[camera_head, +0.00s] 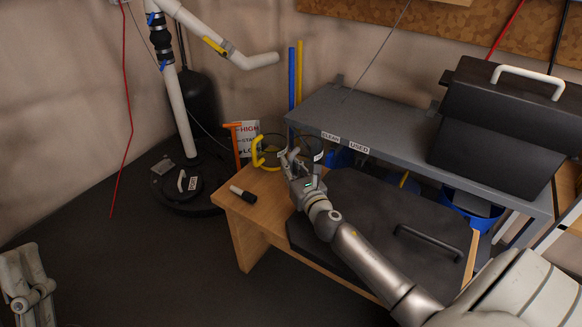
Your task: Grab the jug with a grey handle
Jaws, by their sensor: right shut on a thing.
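My right gripper (293,158) is at the back left part of the wooden table, shut on the jug with a grey handle (313,145). This clear jug stands just beyond the gripper, beside the front edge of the grey shelf. Its handle and lower part are mostly hidden by my fingers. A second clear jug with a yellow handle (257,152) stands just to the left, close to my gripper.
A dark panel with a black handle (429,244) lies under my right forearm. The grey shelf (385,125) overhangs close by, bearing a black box (497,125). The left floor is mostly clear.

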